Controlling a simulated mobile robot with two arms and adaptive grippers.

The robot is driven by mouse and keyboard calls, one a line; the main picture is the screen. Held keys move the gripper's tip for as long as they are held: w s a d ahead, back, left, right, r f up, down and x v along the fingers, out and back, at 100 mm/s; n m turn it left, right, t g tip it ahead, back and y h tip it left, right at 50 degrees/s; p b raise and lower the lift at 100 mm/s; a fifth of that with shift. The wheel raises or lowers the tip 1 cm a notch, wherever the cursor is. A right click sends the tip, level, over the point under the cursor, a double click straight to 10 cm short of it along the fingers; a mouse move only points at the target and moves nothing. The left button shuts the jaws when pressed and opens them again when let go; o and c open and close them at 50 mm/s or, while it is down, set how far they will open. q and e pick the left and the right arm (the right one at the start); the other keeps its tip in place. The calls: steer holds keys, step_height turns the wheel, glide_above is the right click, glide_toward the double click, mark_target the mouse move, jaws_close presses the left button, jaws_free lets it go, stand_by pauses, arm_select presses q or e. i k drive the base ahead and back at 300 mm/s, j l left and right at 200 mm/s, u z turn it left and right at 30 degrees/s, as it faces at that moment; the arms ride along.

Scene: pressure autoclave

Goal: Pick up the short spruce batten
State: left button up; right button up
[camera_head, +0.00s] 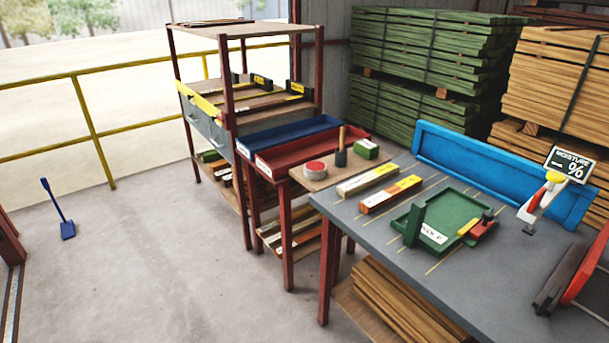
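Two short battens lie side by side on the grey workbench (480,270), near its far left corner. One is pale wood with a yellow end and a white label (367,180). The other is orange-brown with a yellow end and a white label (390,194). The labels are too small to read, so I cannot tell for sure which is spruce; the pale batten looks most like it. Other labelled pieces lie on the shelf rack (222,110). Neither of my grippers is in view.
A green tray (455,212) with an upright block sits right of the battens. A moisture display (570,164) stands near a blue rail (500,178). Lumber stacks fill the back.

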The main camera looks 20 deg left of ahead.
mark_target(346, 189)
steer(key=u, duration=0.2)
steer(key=i+j+z, duration=0.15)
steer(key=z, duration=0.3)
steer(key=i+j+z, duration=0.1)
steer(key=z, duration=0.35)
steer(key=j+z, duration=0.4)
steer(key=i+l, duration=0.05)
steer(key=l, duration=0.05)
